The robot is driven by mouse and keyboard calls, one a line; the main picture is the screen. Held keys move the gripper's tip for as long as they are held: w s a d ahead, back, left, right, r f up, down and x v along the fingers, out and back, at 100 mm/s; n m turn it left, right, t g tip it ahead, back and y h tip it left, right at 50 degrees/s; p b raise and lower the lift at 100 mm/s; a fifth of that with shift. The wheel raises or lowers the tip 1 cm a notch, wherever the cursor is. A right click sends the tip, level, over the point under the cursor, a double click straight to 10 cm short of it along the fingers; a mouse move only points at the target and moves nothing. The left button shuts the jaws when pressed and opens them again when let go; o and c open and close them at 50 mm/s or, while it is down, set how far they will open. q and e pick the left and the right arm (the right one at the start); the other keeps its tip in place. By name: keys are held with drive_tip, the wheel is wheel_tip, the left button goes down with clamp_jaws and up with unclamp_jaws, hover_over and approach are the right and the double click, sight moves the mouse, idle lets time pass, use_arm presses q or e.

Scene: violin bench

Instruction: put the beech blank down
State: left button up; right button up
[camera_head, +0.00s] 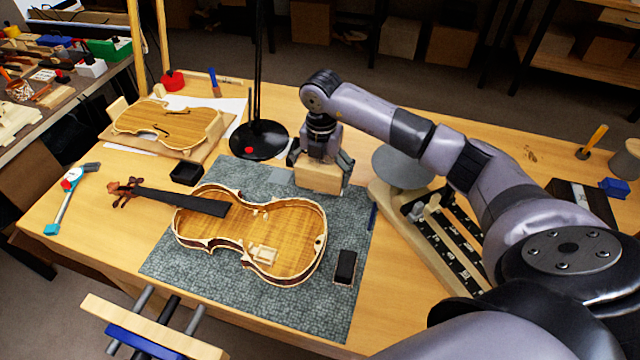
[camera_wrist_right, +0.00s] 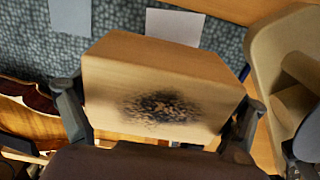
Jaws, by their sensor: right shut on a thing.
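The beech blank (camera_head: 318,178) is a pale wooden block in the head view, at the back right part of the grey mat. My right gripper (camera_head: 320,172) is shut on it from above. In the right wrist view the blank (camera_wrist_right: 160,62) sits between the two fingers of the right gripper (camera_wrist_right: 158,125), with a dark speckled patch on the face toward the camera. Whether its underside touches the mat cannot be told. My left gripper does not show in either view.
An open violin body (camera_head: 285,215) lies on the grey mat (camera_head: 210,270), left of the blank. A black lamp base (camera_head: 258,140) stands behind left. A grey disc (camera_head: 402,166) and a tool rack (camera_head: 440,240) are at right. A small dark block (camera_head: 345,266) lies at the mat's front right.

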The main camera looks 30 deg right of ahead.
sight(322, 195)
drive_tip(key=shift+f, duration=0.55)
wheel_tip(322, 195, down, 4)
drive_tip(key=shift+f, duration=0.25)
drive_tip(key=o, duration=1.3)
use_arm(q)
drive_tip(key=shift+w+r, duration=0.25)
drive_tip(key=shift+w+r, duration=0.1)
